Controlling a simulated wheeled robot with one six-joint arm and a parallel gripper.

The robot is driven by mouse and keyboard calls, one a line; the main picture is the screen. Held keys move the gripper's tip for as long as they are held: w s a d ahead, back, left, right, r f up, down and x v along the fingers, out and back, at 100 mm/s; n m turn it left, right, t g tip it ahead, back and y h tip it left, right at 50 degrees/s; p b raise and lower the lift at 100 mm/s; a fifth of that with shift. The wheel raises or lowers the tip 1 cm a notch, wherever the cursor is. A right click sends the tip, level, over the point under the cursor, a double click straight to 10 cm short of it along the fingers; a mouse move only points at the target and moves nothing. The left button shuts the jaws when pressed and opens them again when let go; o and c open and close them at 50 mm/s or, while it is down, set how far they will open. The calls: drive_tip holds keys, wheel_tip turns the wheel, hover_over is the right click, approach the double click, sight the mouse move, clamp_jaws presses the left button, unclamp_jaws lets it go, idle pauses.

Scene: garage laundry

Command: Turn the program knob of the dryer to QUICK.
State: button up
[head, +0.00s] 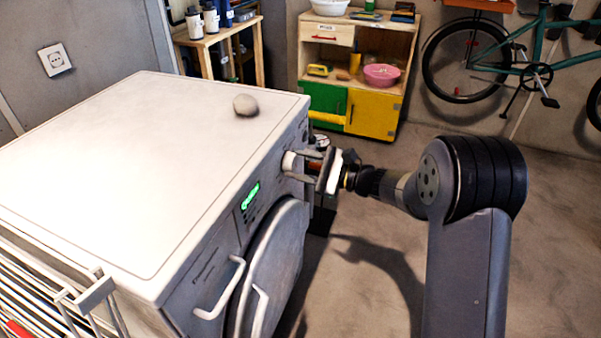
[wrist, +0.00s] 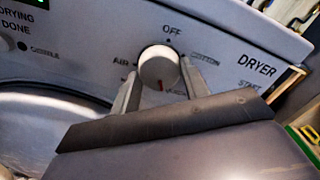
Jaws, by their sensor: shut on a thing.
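The white dryer (head: 130,170) stands at the left in the head view, its front panel facing right. Its round white program knob (wrist: 158,68) is in the upper middle of the wrist view; it also shows in the head view (head: 290,161). A red mark on the knob points down, away from OFF (wrist: 172,29) at the top. AIR is printed at the left and COTTON at the right; lower labels are mostly hidden, and I cannot read QUICK. My gripper (wrist: 160,86) is shut on the knob, one finger on each side.
A pale round object (head: 246,105) lies on the dryer top. The round dryer door (head: 270,275) is closed below the panel. A white wire rack (head: 50,300) is at the lower left. A wooden cabinet (head: 345,60) and a bicycle (head: 500,70) stand behind. Floor at the right is clear.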

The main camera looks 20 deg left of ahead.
drive_tip(key=shift+n, duration=0.3)
drive_tip(key=o, duration=1)
drive_tip(key=shift+d, duration=0.1)
drive_tip(key=d+p, duration=0.1)
drive_tip(key=d, duration=0.9)
drive_tip(key=shift+s+d, duration=0.3)
drive_tip(key=shift+s, duration=0.15)
